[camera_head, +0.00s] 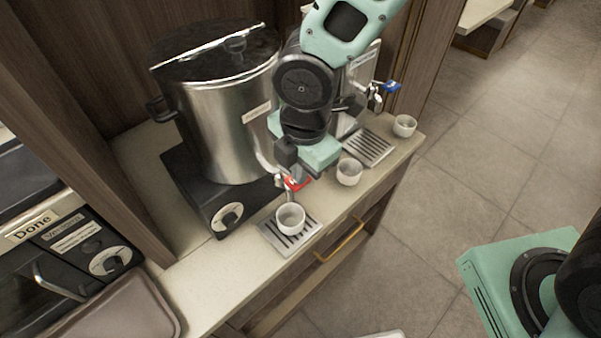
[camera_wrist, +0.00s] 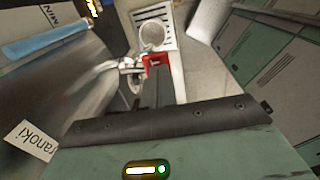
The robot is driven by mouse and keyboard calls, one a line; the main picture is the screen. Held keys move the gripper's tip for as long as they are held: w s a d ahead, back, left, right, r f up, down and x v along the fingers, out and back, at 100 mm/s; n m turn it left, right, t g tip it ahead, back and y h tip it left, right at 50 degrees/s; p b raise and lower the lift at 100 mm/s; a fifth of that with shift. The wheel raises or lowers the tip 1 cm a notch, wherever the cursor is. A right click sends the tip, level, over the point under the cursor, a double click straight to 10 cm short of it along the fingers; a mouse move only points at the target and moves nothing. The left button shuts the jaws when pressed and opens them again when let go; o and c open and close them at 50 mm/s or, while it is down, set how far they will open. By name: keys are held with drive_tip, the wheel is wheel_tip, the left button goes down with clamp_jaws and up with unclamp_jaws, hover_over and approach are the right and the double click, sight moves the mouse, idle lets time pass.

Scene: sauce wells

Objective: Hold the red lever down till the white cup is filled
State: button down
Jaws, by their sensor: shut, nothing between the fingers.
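The red lever (camera_head: 299,185) sits on the tap at the foot of a large steel pot (camera_head: 225,130). It also shows in the wrist view (camera_wrist: 155,60), beside the metal tap (camera_wrist: 131,68). A white cup (camera_head: 290,219) stands upright on a slotted drip tray (camera_head: 268,240) below the tap; it shows past the lever in the wrist view (camera_wrist: 152,36). I cannot make out any liquid in it or a stream from the tap. My gripper (camera_head: 296,176) is shut and empty, pointing down right at the lever. Whether it touches or presses the lever I cannot tell.
Another white cup (camera_head: 349,173) stands on the counter right of my gripper. A third cup (camera_head: 405,126) is near the counter's far right end, by a second dispenser with a blue lever (camera_head: 392,86). A brown tray (camera_head: 120,305) lies at the left front.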

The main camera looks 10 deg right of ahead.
drive_tip(key=shift+s+d+f+t+b, duration=0.1)
drive_tip(key=shift+s+f+t+b, duration=0.1)
drive_tip(key=shift+f+b, duration=0.25)
drive_tip(key=shift+s+d+f+t+b, duration=0.1)
drive_tip(key=shift+s+f+b, duration=0.05)
drive_tip(key=shift+f+b, duration=0.2)
drive_tip(key=shift+r, duration=0.15)
drive_tip(key=shift+p, duration=0.3)
idle(2.4)
drive_tip(key=shift+r+p, duration=1.4)
drive_tip(key=shift+r, duration=0.05)
wheel_tip(320, 180, up, 13)
drive_tip(key=p, duration=0.1)
drive_tip(key=shift+s+f+p, duration=0.15)
drive_tip(key=shift+p, duration=0.2)
drive_tip(key=shift+d, duration=0.1)
